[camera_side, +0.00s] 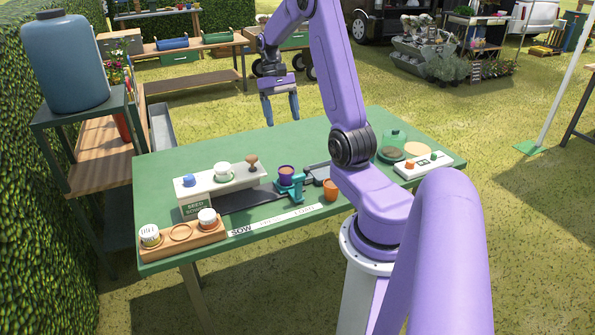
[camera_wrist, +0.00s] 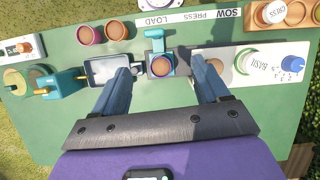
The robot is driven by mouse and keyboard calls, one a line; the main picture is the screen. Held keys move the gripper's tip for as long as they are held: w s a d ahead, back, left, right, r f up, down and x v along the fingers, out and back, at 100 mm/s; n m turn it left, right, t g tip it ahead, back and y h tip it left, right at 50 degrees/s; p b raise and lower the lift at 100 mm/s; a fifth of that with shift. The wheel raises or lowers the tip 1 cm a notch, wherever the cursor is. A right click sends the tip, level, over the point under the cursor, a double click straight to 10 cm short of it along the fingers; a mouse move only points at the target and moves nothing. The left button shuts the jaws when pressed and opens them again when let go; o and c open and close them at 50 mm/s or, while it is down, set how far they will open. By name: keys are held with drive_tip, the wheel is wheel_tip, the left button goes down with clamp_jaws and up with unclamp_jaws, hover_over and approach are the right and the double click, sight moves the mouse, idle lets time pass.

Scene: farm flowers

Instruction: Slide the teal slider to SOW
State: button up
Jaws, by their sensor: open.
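The teal slider (camera_side: 298,190) carries a pot (camera_side: 286,172) with dark contents and stands beside the LOAD end of the white label strip (camera_side: 275,219). In the wrist view the slider (camera_wrist: 166,36) and its round pot (camera_wrist: 160,66) lie ahead of my gripper, and the strip (camera_wrist: 190,17) reads LOAD, PRESS, SOW from left to right. My gripper (camera_side: 281,118) is open and empty, raised above the far side of the green table, apart from the slider. In the wrist view its two fingers (camera_wrist: 163,76) frame the slider's pot from above.
The white seed sower (camera_side: 222,187) stands left of the slider with a blue knob and a wooden knob. A wooden rack (camera_side: 190,240) with white cups sits front left. An orange pot (camera_side: 330,188) stands just right of the slider. A white button box (camera_side: 422,165) is farther right.

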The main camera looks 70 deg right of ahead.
drive_tip(key=s+d, duration=0.1)
drive_tip(key=d, duration=0.1)
approach(298, 175)
drive_tip(key=shift+m, duration=0.4)
drive_tip(key=x, duration=0.8)
drive_tip(key=shift+s+f, duration=0.15)
drive_tip(key=shift+f, duration=0.15)
